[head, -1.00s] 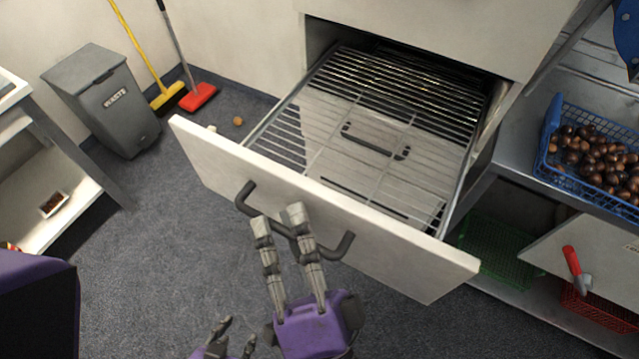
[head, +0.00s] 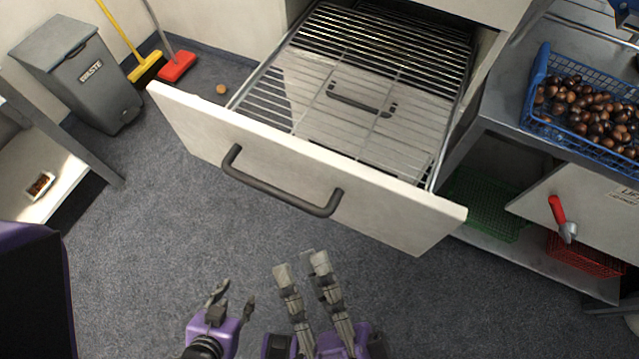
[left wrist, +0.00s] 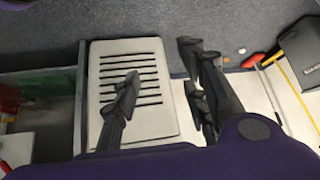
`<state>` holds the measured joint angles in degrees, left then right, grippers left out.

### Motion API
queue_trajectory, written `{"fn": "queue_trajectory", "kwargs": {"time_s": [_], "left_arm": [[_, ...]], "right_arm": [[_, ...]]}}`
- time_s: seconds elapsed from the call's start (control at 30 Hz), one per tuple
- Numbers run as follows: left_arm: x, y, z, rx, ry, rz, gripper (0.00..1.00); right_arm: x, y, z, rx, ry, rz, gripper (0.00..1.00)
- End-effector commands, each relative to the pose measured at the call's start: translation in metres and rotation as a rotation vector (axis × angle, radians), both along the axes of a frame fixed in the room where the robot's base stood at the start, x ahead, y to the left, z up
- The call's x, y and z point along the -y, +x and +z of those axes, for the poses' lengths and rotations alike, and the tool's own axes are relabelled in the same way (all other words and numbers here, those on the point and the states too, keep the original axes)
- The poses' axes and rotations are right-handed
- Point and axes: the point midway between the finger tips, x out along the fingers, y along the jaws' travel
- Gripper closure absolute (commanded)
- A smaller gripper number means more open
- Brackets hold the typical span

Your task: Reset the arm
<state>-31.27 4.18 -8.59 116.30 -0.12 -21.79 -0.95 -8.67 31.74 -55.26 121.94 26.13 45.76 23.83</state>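My left gripper (head: 236,295) is low in the head view, with its two fingers spread and nothing between them. In the left wrist view its fingers (left wrist: 160,90) also stand apart and empty. My right gripper (head: 301,266) is just right of it, below the drawer (head: 300,165). Its two fingers point up with a narrow gap and hold nothing. The drawer is pulled out. Its dark handle (head: 280,195) is clear of both grippers. A wire rack (head: 375,75) lies inside the drawer.
A blue basket of chestnuts (head: 545,75) stands on the right counter. A waste bin (head: 85,85) and brooms stand at the back left. Grey floor (head: 170,220) is free before the drawer.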

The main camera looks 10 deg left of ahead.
Motion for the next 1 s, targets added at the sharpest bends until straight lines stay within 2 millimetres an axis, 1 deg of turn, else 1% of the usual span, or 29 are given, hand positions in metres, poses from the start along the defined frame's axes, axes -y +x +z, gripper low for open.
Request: {"fn": "queue_trajectory", "kwargs": {"time_s": [0.4,0.47,0.57,0.63,0.67,0.7,0.77,0.8,0.83,0.87,0.9,0.97,1.0], "left_arm": [[0.000,0.000,0.000,-0.001,0.000,0.000,0.60],[0.000,0.000,0.000,-0.001,-0.001,0.001,0.60],[0.000,0.000,0.000,-0.001,-0.002,0.002,0.60],[0.000,0.000,0.001,-0.002,-0.004,0.004,0.60],[0.000,0.001,0.002,-0.001,-0.005,0.005,0.60],[0.001,0.002,0.007,0.002,-0.008,0.007,0.60],[0.002,0.004,0.014,0.004,-0.013,0.008,0.60],[0.004,0.007,0.021,0.008,-0.016,0.009,0.60],[0.005,0.009,0.026,0.012,-0.019,0.009,0.60],[0.006,0.010,0.032,0.014,-0.022,0.009,0.60],[0.007,0.013,0.039,0.020,-0.027,0.010,0.60],[0.009,0.016,0.050,0.030,-0.032,0.009,0.60],[0.011,0.018,0.057,0.036,-0.035,0.008,0.60]], "right_arm": [[0.000,0.000,0.000,0.001,-0.004,-0.001,0.82],[-0.004,0.000,-0.004,-0.001,-0.031,0.007,0.82],[-0.022,-0.005,-0.022,-0.007,-0.149,0.056,0.82],[-0.033,0.000,-0.050,0.000,-0.310,0.088,0.82],[-0.036,0.004,-0.063,0.000,-0.395,0.095,0.82],[-0.036,0.013,-0.081,-0.007,-0.517,0.094,0.82],[-0.024,0.028,-0.113,-0.037,-0.716,0.083,0.82],[-0.009,0.038,-0.134,-0.073,-0.847,0.068,0.82],[0.006,0.044,-0.150,-0.109,-0.943,0.057,0.82],[0.023,0.049,-0.164,-0.149,-1.031,0.045,0.82],[0.048,0.052,-0.182,-0.209,-1.133,0.030,0.82],[0.087,0.051,-0.202,-0.307,-1.258,0.008,0.82],[0.113,0.047,-0.212,-0.373,-1.322,-0.006,0.82]]}}
